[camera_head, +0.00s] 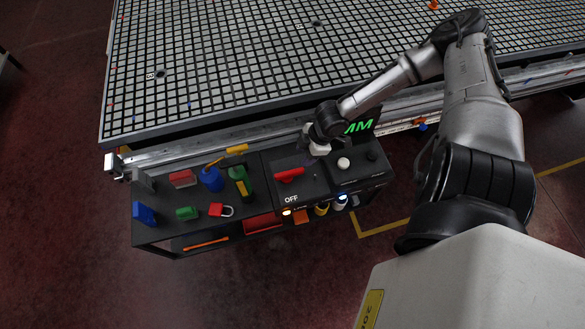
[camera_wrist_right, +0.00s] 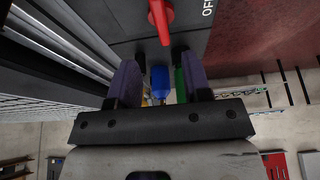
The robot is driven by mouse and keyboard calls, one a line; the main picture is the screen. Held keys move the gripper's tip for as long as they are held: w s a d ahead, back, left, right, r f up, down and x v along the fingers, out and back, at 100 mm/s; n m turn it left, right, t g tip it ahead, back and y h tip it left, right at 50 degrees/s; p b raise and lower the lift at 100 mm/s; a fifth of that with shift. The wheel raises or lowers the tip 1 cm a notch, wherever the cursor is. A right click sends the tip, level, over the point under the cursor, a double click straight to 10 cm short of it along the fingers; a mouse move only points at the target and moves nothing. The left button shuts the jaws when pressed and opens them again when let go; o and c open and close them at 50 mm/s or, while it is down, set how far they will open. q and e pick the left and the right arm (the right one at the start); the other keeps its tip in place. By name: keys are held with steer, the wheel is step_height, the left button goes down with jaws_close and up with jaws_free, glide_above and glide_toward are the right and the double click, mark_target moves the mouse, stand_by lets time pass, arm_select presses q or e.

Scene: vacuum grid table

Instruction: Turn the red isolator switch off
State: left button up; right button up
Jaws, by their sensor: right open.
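The red isolator switch (camera_head: 289,175) is a red handle on a dark panel, lying roughly crosswise in the head view. White "OFF" lettering (camera_head: 291,199) is on the panel below it. In the right wrist view the red handle (camera_wrist_right: 161,20) shows at the top, just beyond the fingertips, with "OFF" to its right. My right gripper (camera_head: 313,160) is just right of and above the handle in the head view. In the wrist view its purple fingers (camera_wrist_right: 158,72) are apart with the handle's end roughly in line with the gap. Contact is not visible. My left gripper is out of view.
A white knob (camera_head: 343,163) and a green-lettered display (camera_head: 358,127) are right of the switch. A blue item (camera_head: 211,179), a red padlock (camera_head: 221,210) and several small items stand on the cart's left. The grid table (camera_head: 220,70) lies behind.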

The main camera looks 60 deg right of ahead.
mark_target(292, 171)
steer(key=b+x, duration=0.2)
steer(key=x, duration=0.9)
steer(key=shift+s+b, duration=0.15)
steer(key=shift+b, duration=0.15)
steer(key=shift+c, duration=0.3)
steer(key=c, duration=0.3)
jaws_close()
